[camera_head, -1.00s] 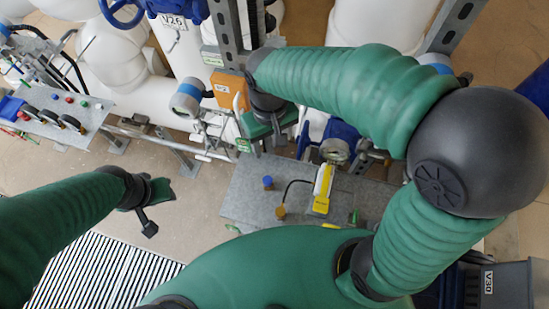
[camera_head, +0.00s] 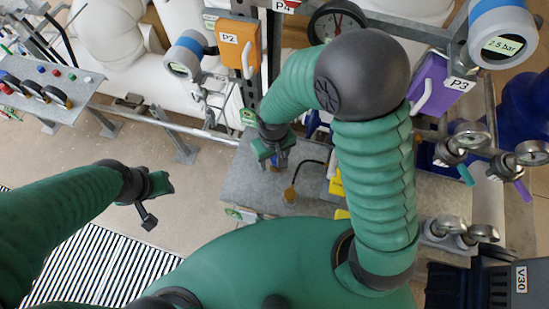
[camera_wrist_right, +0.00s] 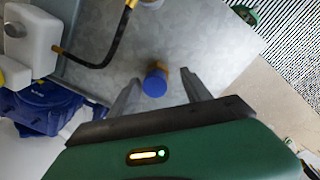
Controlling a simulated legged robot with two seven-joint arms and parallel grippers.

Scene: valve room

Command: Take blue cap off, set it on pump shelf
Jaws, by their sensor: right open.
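The blue cap (camera_wrist_right: 155,83) shows in the right wrist view on a small brass-coloured fitting (camera_wrist_right: 162,70), which stands on a grey metal top (camera_wrist_right: 200,45). My right gripper (camera_wrist_right: 160,92) is open, with one finger on each side of the cap and bare metal visible between. I cannot tell how high the fingertips are. In the head view my right gripper (camera_head: 273,150) is over the grey top (camera_head: 235,180) and mostly hides the cap. My left gripper (camera_head: 155,200) hangs away at the left, apart from everything. I cannot tell which surface is the pump shelf.
A black hose (camera_wrist_right: 110,50) runs from a white box (camera_wrist_right: 30,40) beside the cap. A blue pump-like body (camera_wrist_right: 45,105) is below that box. An orange P2 box (camera_head: 238,45), gauges (camera_head: 337,20) and a purple P3 box (camera_head: 432,85) stand around my right arm.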

